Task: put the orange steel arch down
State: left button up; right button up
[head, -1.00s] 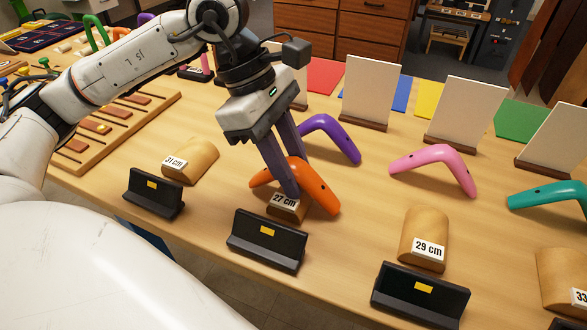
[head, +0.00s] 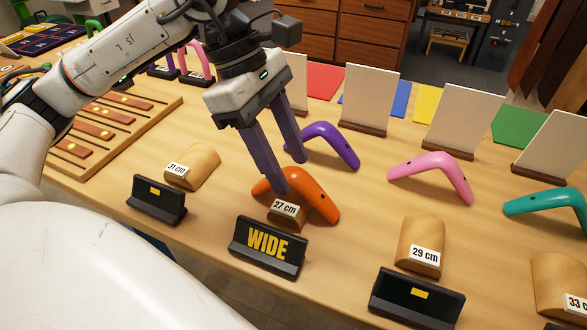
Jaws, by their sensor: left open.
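The orange steel arch (head: 313,194) rests over the wooden block labelled 27 cm (head: 287,214), its two legs spread to either side. My left gripper (head: 289,174) is open above and behind the arch. Its near finger overlaps the arch's upper left part in the picture, and I cannot tell whether it touches. The black stand (head: 268,246) in front of this block shows the word WIDE in yellow. My right gripper is not in view.
A purple arch (head: 330,141) lies just behind, a pink arch (head: 436,171) and a teal arch (head: 550,200) to the right. Blocks labelled 31 cm (head: 195,165) and 29 cm (head: 420,243) flank the 27 cm block. White panels (head: 371,97) stand behind.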

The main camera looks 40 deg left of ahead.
pick_arm(q)
jog(key=v, duration=0.9)
jog(key=shift+p, duration=0.45)
jog(key=shift+w, duration=0.15)
jog(key=shift+a, duration=0.1)
